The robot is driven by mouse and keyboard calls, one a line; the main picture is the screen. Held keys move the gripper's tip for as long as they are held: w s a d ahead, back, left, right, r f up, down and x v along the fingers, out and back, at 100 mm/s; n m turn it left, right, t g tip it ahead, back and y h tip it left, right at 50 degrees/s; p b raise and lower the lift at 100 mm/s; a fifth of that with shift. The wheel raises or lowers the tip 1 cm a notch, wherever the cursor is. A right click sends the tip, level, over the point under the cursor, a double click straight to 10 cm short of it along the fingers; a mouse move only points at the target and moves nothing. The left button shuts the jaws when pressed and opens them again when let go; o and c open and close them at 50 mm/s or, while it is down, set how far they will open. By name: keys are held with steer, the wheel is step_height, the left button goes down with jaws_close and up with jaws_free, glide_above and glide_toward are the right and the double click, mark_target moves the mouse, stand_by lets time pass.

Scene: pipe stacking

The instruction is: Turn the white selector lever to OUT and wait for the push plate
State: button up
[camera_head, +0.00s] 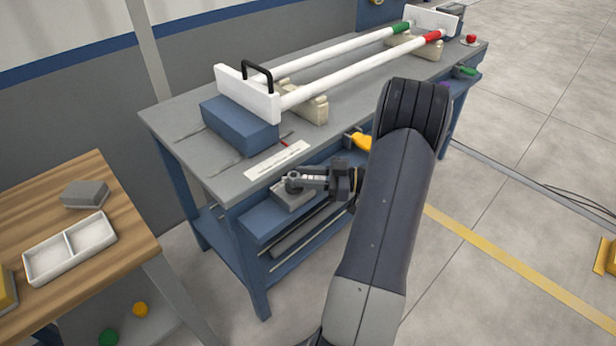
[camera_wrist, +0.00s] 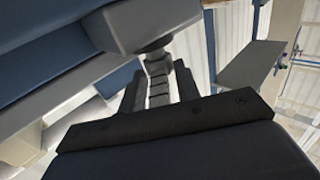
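A grey box with a round pivot on top (camera_head: 292,196) sits at the near end of the bench's lower level. A light, ribbed lever-like bar (camera_wrist: 159,88) runs from the pivot between my fingers in the wrist view. My gripper (camera_head: 312,181) is at this bar, its fingers on both sides; I cannot tell whether they press on it. The lever's marked position cannot be read. The white push plate (camera_head: 247,94) with a black handle stands upright by a blue block (camera_head: 238,125) at the near end of two white pipes (camera_head: 345,75).
The pipes lie on cream supports (camera_head: 308,108) on the grey bench (camera_head: 178,115); their far ends are green and red. A white label strip (camera_head: 278,160) lies at the bench's near edge. A wooden table with a white tray (camera_head: 70,248) stands at left. My arm covers the bench's right front.

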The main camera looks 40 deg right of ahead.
steer(key=shift+o, duration=0.3)
steer(key=shift+a, duration=0.1)
steer(key=v, duration=1)
steer(key=shift+s+d, duration=0.25)
steer(key=shift+d, duration=0.05)
steer(key=x, duration=1)
steer(key=shift+w+a+f, duration=0.1)
steer(key=shift+w+a, duration=0.15)
steer(key=shift+a, duration=0.05)
steer(key=shift+d, duration=0.15)
steer(key=shift+s, duration=0.15)
